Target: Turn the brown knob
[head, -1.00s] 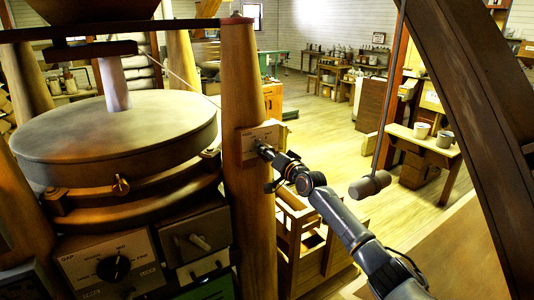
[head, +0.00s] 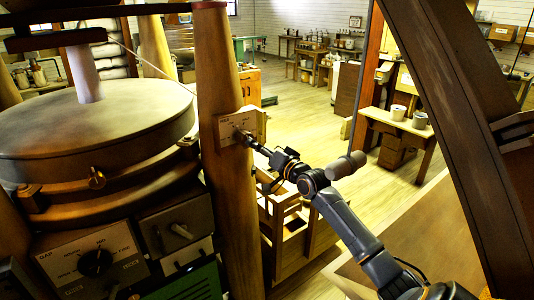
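A pale plate (head: 236,127) with small markings is fixed to the wooden post. A small knob (head: 240,134) seems to sit on its lower part; its colour and turn are too small to tell. My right gripper (head: 250,141) comes in from the right, with its fingertips at or just in front of the plate's lower right. Whether it touches or grips the knob cannot be seen, nor whether the fingers are open. A black dial (head: 95,263) is on the panel at lower left. My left gripper is not in view.
The round millstone housing (head: 95,125) stands left of the post. A wooden crate-like stand (head: 290,235) is below my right arm. A dark slanted beam (head: 450,120) fills the right. The floor behind is mostly open.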

